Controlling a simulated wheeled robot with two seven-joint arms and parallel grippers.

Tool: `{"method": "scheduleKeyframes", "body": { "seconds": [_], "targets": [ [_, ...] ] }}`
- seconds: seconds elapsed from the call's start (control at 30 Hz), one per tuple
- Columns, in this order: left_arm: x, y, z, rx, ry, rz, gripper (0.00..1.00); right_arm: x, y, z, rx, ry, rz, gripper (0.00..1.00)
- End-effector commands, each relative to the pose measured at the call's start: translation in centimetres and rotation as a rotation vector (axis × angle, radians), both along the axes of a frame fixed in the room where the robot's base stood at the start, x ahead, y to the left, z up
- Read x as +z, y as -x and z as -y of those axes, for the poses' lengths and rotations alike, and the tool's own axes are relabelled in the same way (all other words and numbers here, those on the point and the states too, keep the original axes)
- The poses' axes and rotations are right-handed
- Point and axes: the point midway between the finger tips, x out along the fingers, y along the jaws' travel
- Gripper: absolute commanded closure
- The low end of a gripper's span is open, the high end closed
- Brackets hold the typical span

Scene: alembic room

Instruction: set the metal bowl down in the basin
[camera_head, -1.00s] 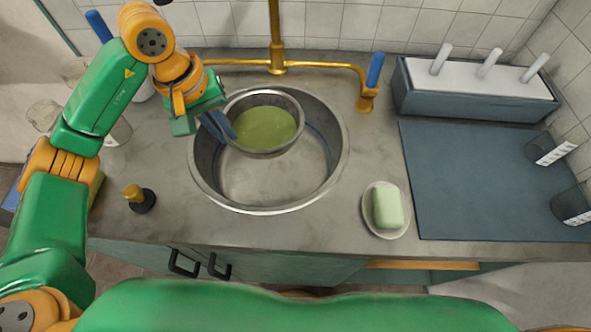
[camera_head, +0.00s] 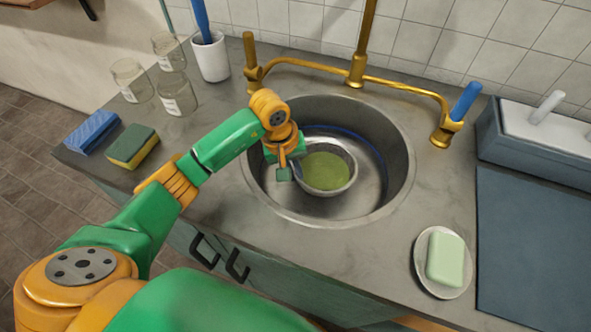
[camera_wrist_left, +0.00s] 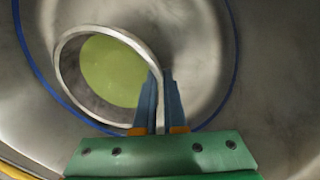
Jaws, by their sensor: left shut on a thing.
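The metal bowl (camera_head: 341,188) holds green liquid and is inside the round metal basin (camera_head: 392,160), toward its left-middle part. My left gripper (camera_head: 290,172) is shut on the bowl's left rim. In the left wrist view the blue fingers (camera_wrist_left: 160,88) pinch the rim of the bowl (camera_wrist_left: 67,72), and the basin wall (camera_wrist_left: 265,60) with its blue line surrounds it. The bowl looks about level in the head view. I cannot tell whether its underside touches the basin floor. My right gripper is out of view.
A brass tap (camera_head: 358,70) stands behind the basin. A soap dish (camera_head: 424,262) with green soap sits to the right. A sponge (camera_head: 132,146), a blue block (camera_head: 92,132), glass jars (camera_head: 176,95) and a white cup (camera_head: 211,60) stand to the left. The basin's right side is free.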

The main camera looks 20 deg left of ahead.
Motion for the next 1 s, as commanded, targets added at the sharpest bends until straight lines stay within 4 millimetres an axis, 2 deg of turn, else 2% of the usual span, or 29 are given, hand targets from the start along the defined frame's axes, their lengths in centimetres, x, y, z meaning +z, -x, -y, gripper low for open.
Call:
{"method": "scheduleKeyframes", "body": {
  "seconds": [0.17, 0.2, 0.27, 0.3, 0.57, 0.63, 0.67, 0.77, 1.0],
  "targets": [
    [-0.4, 0.0, 0.0, 0.000, 0.000, 0.002, 1.00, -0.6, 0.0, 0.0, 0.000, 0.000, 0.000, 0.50],
    [-0.3, 0.0, 0.0, 0.000, -0.001, 0.001, 0.81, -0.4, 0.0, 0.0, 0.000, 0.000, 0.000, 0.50],
    [-0.2, 0.0, 0.0, 0.000, -0.001, 0.001, 0.65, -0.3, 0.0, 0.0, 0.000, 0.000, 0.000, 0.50],
    [-0.2, 0.0, 0.0, 0.000, 0.000, 0.000, 0.62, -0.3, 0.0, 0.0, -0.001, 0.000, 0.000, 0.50],
    [-0.1, 0.0, 0.0, 0.000, 0.000, 0.000, 0.62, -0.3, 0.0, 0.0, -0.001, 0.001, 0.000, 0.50],
    [0.4, 0.0, 0.0, 0.000, 0.001, -0.001, 0.62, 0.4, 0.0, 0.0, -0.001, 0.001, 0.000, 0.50],
    [0.6, 0.0, -0.1, 0.000, 0.000, 0.001, 0.62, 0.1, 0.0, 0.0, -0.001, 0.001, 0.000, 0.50],
    [2.5, 0.2, -0.4, 0.000, -0.001, 0.005, 0.62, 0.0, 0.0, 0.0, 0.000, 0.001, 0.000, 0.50],
    [8.8, 1.2, -1.3, 0.001, -0.001, 0.006, 0.62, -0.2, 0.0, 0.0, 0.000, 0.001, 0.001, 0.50]
  ]
}}
